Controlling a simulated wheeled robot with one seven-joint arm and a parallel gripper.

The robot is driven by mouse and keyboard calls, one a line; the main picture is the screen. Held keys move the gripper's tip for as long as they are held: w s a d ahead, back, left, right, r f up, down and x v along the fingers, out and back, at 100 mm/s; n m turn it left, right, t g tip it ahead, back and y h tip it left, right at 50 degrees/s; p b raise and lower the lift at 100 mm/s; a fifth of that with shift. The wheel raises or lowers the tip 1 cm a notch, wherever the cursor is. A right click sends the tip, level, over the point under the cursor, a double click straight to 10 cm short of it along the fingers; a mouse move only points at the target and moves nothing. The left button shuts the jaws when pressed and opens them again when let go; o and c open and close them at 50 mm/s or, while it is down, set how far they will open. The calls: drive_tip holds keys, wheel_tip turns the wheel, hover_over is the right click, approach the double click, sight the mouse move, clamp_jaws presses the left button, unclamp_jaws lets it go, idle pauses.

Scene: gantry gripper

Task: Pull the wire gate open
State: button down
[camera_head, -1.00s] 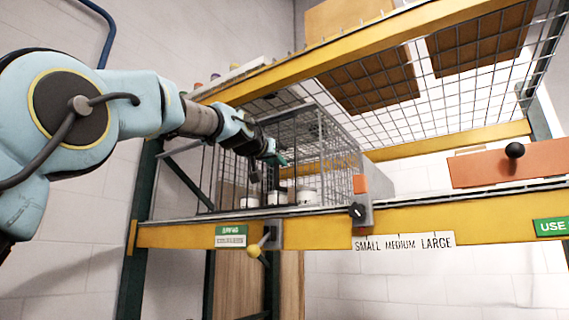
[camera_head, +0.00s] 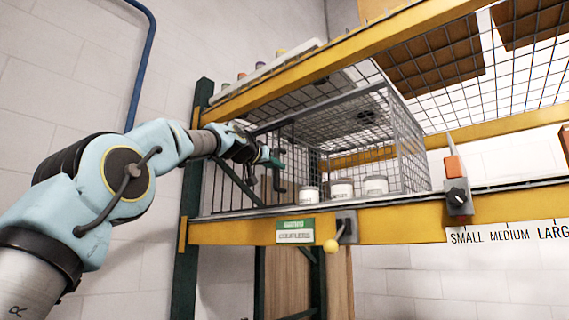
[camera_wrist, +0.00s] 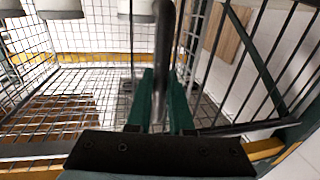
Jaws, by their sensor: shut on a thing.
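The wire gate (camera_head: 231,190) is a dark barred panel at the left of the wire cage (camera_head: 408,150) on the shelf. It stands swung aside, and the front of the cage before the jars looks uncovered. My gripper (camera_head: 272,160) is shut on the gate's dark upright handle (camera_head: 281,178). In the wrist view the green fingers of my gripper (camera_wrist: 161,105) clasp the handle (camera_wrist: 165,50) from both sides. The gate's bars (camera_wrist: 262,60) show to the right there. The gate's exact opening angle is hard to tell.
Several white jars (camera_head: 342,188) stand inside the cage. A green upright (camera_head: 188,200) stands left of the gate. A yellow beam (camera_head: 310,70) crosses above.

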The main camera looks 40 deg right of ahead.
drive_tip(key=shift+w, duration=0.25)
drive_tip(key=c, duration=0.8)
unclamp_jaws()
drive_tip(key=shift+s+a, duration=0.1)
drive_tip(key=shift+a, duration=0.05)
drive_tip(key=b+v, duration=0.7)
drive_tip(key=v, duration=0.3)
drive_tip(key=shift+a, duration=0.25)
drive_tip(key=shift+s, duration=0.15)
